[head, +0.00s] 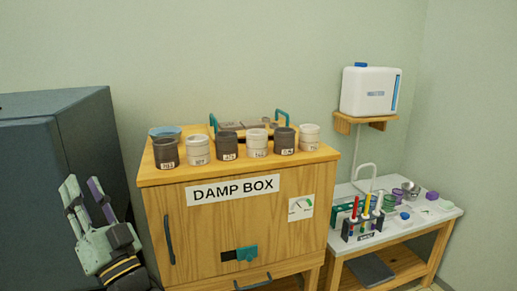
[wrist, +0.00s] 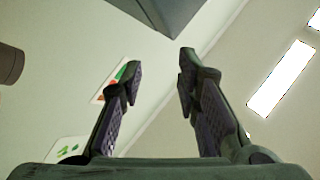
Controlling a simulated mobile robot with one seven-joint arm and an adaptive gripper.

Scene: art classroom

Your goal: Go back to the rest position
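My gripper (head: 84,196) is raised at the lower left in the head view, fingers pointing up, in front of the dark blue-grey cabinet. It stands to the left of the wooden damp box (head: 190,228) and apart from it. In the wrist view my gripper (wrist: 158,75) has its two fingers well apart with nothing between them. The wrist view looks up toward the wall, ceiling and a grey corner.
The dark cabinet (head: 80,130) fills the left side. Several labelled dark and white cups (head: 227,146) stand on the damp box. At right, a white-topped table (head: 405,229) holds a rack of coloured tools (head: 362,222). A white water tank (head: 368,92) sits on a wall shelf.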

